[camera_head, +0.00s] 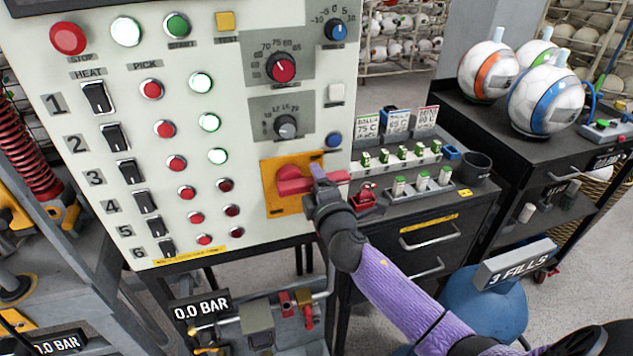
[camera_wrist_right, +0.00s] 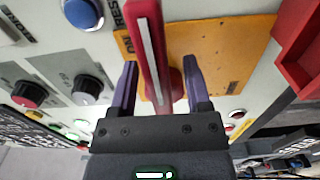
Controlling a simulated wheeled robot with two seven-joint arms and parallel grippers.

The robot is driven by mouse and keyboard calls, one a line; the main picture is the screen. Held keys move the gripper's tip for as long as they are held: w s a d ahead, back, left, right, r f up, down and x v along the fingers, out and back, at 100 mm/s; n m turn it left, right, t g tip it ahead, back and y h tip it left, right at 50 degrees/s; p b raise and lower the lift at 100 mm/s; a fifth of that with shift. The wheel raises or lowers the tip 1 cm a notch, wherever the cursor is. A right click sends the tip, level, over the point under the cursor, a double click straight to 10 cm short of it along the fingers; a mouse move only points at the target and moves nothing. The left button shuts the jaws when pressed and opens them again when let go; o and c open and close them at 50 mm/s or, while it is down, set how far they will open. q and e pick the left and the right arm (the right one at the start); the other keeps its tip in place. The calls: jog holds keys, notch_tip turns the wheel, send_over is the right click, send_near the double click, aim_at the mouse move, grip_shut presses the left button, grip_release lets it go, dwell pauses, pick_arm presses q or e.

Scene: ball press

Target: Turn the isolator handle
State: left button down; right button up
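The isolator handle (camera_head: 293,185) is a red bar on an orange-yellow plate (camera_head: 271,199) at the lower right of the white control panel. It lies about level in the head view. My right gripper (camera_head: 318,173) is at the handle, its purple fingers reaching the bar. In the right wrist view the red handle (camera_wrist_right: 152,45) runs between the two fingers of the right gripper (camera_wrist_right: 160,68). The fingers are apart, one on each side of the bar, with visible gaps. My left gripper is not in view.
The panel carries dials, switches and lit buttons; a blue button (camera_head: 334,140) sits above the plate. A red box-like part (camera_head: 364,199) and a cart with small green-topped items (camera_head: 398,187) stand to the right. A "3 FILLS" sign (camera_head: 515,264) is at lower right.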

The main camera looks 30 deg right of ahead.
grip_shut()
dwell(0.8)
dwell(0.5)
